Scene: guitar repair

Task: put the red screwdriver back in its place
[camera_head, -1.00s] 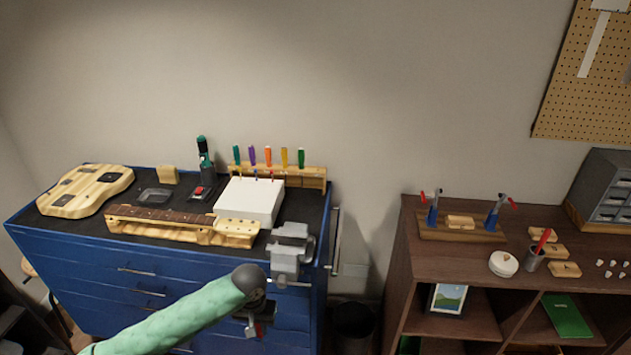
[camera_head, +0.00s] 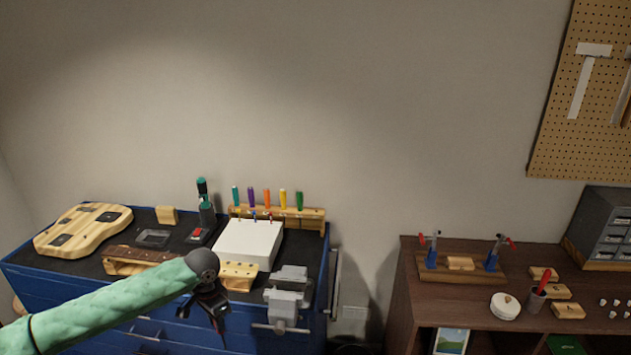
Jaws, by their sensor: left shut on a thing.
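My left gripper (camera_head: 214,312) is in front of the blue tool cabinet's front edge, pointing down. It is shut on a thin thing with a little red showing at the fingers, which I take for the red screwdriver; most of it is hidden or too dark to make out. The wooden screwdriver rack (camera_head: 312,222) stands at the back of the cabinet top, beyond the gripper and to its right. Green, purple, orange and yellow handles stand upright in it, with bare wood at its right end. My right gripper is not in view.
A white box (camera_head: 248,243) stands in front of the rack. A guitar neck on a wooden support (camera_head: 128,260) and a grey vise (camera_head: 287,295) line the front edge. A guitar body (camera_head: 80,232) lies left. A cup (camera_head: 536,300) with a red-handled item stands on the right-hand shelf unit.

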